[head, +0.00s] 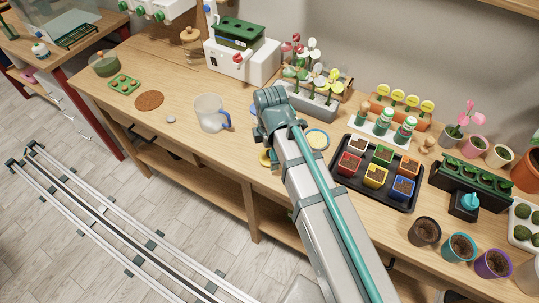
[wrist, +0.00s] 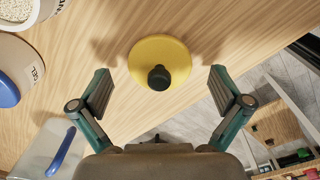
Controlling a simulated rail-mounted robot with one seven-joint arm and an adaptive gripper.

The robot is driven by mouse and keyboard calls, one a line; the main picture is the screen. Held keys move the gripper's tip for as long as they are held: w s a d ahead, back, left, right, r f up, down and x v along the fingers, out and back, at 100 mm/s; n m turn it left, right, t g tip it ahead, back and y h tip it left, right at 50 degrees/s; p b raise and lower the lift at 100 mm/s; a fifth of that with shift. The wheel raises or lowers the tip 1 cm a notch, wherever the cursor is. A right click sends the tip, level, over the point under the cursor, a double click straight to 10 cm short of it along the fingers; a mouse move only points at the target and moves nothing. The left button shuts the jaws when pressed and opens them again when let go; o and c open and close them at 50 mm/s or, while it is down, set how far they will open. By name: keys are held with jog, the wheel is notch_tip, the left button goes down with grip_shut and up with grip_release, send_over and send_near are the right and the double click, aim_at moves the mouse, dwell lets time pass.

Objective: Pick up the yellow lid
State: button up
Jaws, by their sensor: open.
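The yellow lid (wrist: 176,48) is a round disc with a black knob (wrist: 159,78) at its middle. It lies on the wooden bench in the wrist view. My gripper (wrist: 160,88) is open and empty, with one finger on each side of the knob and apart from it. In the head view a small part of the yellow lid (head: 264,157) shows at the left edge of my arm, near the bench's front edge. My arm hides the rest of the lid and my fingertips there.
A clear mug with a blue handle (head: 210,113) stands left of my arm. The bench's front edge (wrist: 250,78) is close to the lid.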

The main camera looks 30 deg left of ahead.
jog(key=shift+f, duration=0.25)
jog(key=shift+c, duration=0.2)
jog(key=shift+d, duration=0.1)
jog(key=c, duration=1.2)
